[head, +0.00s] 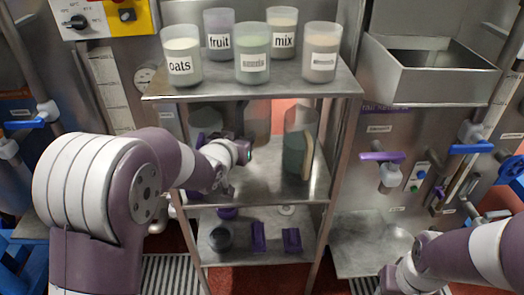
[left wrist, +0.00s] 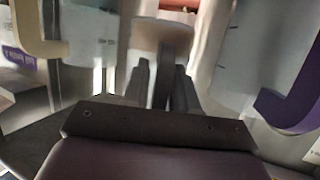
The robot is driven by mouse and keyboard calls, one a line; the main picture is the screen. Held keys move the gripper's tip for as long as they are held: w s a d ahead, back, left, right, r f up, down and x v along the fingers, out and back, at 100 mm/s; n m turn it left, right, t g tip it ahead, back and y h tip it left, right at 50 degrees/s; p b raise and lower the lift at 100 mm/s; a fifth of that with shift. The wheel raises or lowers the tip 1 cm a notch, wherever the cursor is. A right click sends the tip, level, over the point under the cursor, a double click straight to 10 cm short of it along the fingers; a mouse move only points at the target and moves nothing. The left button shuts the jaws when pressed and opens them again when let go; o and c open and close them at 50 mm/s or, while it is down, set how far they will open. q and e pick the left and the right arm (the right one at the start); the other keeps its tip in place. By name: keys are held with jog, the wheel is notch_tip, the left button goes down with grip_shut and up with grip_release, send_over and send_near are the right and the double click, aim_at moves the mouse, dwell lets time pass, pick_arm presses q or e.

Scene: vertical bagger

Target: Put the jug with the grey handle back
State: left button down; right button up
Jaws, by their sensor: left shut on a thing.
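The jug with the grey handle is in the middle of the left wrist view, its pale body (left wrist: 150,38) behind its upright grey handle (left wrist: 168,72). My left gripper (left wrist: 160,80) is shut on this handle. In the head view my left gripper (head: 243,152) reaches into the middle shelf of the rack, in front of a translucent jug (head: 257,118) partly hidden by the top shelf. I cannot tell whether the jug touches the shelf. My right gripper (head: 392,284) is at the bottom right, cut by the frame edge; its fingers do not show clearly.
Beside it on the middle shelf (head: 265,188) stand a jug with a cream handle (head: 295,150) and a jug with a purple handle (left wrist: 290,105). Labelled tubs, such as oats (head: 182,50), stand on the top shelf (head: 215,92). Purple items (head: 259,238) lie on the lower shelf.

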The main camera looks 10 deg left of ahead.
pick_arm(q)
jog(key=f+b, duration=0.2)
jog(key=f, duration=0.2)
jog(key=f+b, duration=0.1)
jog(key=f, duration=0.4)
jog(key=shift+s+f+b, duration=0.2)
jog(key=shift+f+b, duration=0.05)
jog(key=shift+b, duration=0.1)
jog(key=shift+r, duration=0.1)
jog(key=c, duration=1.3)
grip_release()
jog(key=shift+f, duration=0.25)
jog(key=o, duration=0.4)
jog(key=shift+s, duration=0.1)
